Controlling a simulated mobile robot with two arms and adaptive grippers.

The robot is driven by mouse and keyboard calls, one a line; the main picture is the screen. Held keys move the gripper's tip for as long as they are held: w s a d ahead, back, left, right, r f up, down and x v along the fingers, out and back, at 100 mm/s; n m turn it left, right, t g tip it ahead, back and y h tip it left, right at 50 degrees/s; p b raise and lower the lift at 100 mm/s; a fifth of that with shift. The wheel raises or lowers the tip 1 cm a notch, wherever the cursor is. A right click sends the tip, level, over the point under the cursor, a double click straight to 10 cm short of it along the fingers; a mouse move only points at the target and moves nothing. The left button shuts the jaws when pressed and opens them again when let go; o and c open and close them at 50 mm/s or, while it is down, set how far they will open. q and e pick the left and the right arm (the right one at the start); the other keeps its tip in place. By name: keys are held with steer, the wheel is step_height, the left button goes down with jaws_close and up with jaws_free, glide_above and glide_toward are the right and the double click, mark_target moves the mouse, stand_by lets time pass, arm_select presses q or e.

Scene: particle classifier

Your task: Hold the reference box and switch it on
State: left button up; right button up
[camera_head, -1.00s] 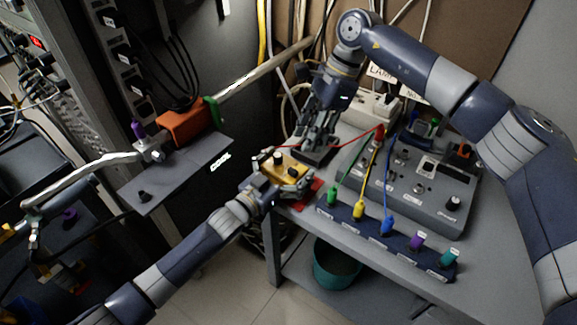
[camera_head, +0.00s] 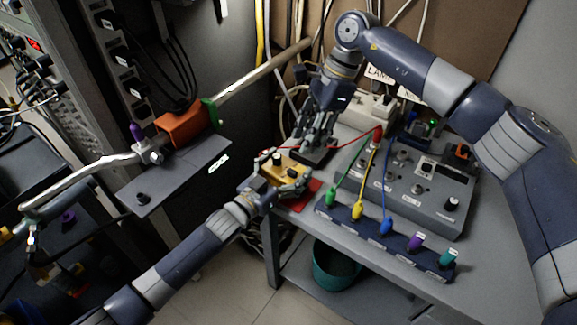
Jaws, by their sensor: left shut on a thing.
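The reference box (camera_head: 291,171) is a small yellow-gold box with dark knobs on top. My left gripper (camera_head: 280,176) is shut on it at the left end of the grey table, above a red patch (camera_head: 303,196). My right gripper (camera_head: 314,146) points down just behind the box, close to a small dark block (camera_head: 321,157). Its fingers are dark and overlap that block, so I cannot tell whether they are open or touching it. The labels and the switch position on the box are too small to read.
A grey control console (camera_head: 430,197) stands on the table (camera_head: 480,265), with red, yellow, green and blue leads. A dark strip with several coloured plugs (camera_head: 350,217) runs along the front edge. An orange clamp part (camera_head: 185,128) sits on a rail at left. A teal bin (camera_head: 333,268) is below.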

steer(key=c, duration=0.4)
steer(key=shift+a, duration=0.4)
jaws_close()
steer(key=s+a+r+m+t+y, duration=0.1)
steer(key=a+r+m+y, duration=0.1)
steer(key=a+r+y, duration=0.5)
steer(key=a+r+m+y, duration=0.2)
steer(key=a+r, duration=0.1)
steer(key=a, duration=0.8)
steer(key=w+a+r+m+t+y, duration=0.1)
steer(key=a+r+m+t+y, duration=0.15)
steer(key=r+m, duration=0.3)
steer(key=a+r+m+t+y, duration=0.2)
steer(key=r+m+t+y, duration=0.25)
steer(key=r, duration=0.25)
steer(key=w+d+r+m+t+h, duration=0.3)
steer(key=m+t, duration=0.4)
steer(key=m, duration=0.7)
steer(key=w+d+f+m+t+h, duration=0.15)
steer(key=d+f+m+h, duration=0.35)
steer(key=f+m+h, duration=0.7)
steer(key=s+d+f+m+g+h, duration=0.5)
steer(key=s+d+f+m+g, duration=0.3)
steer(key=s+f, duration=0.6)
steer(key=shift+d+m, duration=0.3)
steer(key=shift+d, duration=0.25)
